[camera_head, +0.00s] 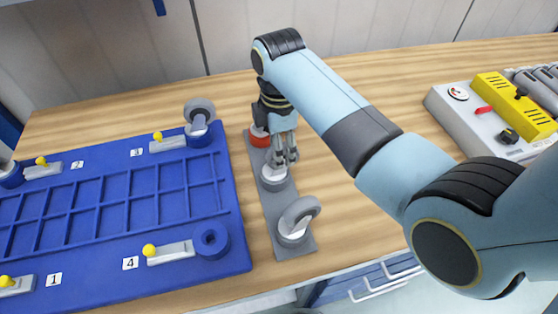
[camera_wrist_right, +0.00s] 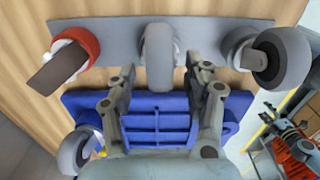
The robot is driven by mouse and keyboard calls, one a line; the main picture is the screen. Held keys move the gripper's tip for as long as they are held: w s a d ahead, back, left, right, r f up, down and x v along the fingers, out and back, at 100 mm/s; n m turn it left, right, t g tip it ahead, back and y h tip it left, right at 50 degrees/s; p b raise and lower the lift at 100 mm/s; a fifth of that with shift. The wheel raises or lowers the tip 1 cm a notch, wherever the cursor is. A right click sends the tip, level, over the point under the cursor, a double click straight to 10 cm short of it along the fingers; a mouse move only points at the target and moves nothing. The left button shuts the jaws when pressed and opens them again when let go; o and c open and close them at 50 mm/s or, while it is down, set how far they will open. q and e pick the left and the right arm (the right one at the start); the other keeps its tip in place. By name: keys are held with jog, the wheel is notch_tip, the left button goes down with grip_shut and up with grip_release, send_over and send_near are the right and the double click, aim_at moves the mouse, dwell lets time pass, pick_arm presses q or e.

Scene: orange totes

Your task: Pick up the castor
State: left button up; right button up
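A grey strip (camera_head: 262,195) on the table bears three castors in a row. The far one (camera_head: 259,139) has a red base, the middle one (camera_head: 273,174) a white base, and the near one (camera_head: 297,220) a grey wheel on a white base. My right gripper (camera_head: 284,160) points down over the middle castor and partly hides it. In the right wrist view the gripper's fingers (camera_wrist_right: 161,72) are apart, with the middle castor's grey wheel (camera_wrist_right: 159,55) upright in the gap at the fingertips; I see no clear contact. My left gripper is not in view.
A blue tray (camera_head: 238,215) with slots and yellow-knobbed clamps (camera_head: 170,251) lies left of the strip; another castor (camera_head: 200,117) stands on its far right corner. A grey box with a yellow panel (camera_head: 515,105) stands at the right. The wood table (camera_head: 345,215) right of the strip is clear.

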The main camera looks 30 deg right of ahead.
jog(key=c, duration=0.4)
jog(key=shift+s, duration=0.1)
grip_shut()
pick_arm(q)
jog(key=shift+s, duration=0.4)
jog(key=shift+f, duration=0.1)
pick_arm(e)
jog(key=shift+r, duration=0.3)
notch_tip(320, 180, up, 4)
jog(key=shift+s+d+f+b, duration=0.1)
jog(key=shift+s+f+b, duration=0.05)
jog(key=shift+b, duration=0.3)
pick_arm(q)
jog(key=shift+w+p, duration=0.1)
jog(key=shift+p, duration=0.35)
pick_arm(e)
jog(key=s+d+r, duration=0.4)
jog(key=s+r, duration=0.2)
jog(key=s, duration=0.4)
jog(key=shift+d+r, duration=0.4)
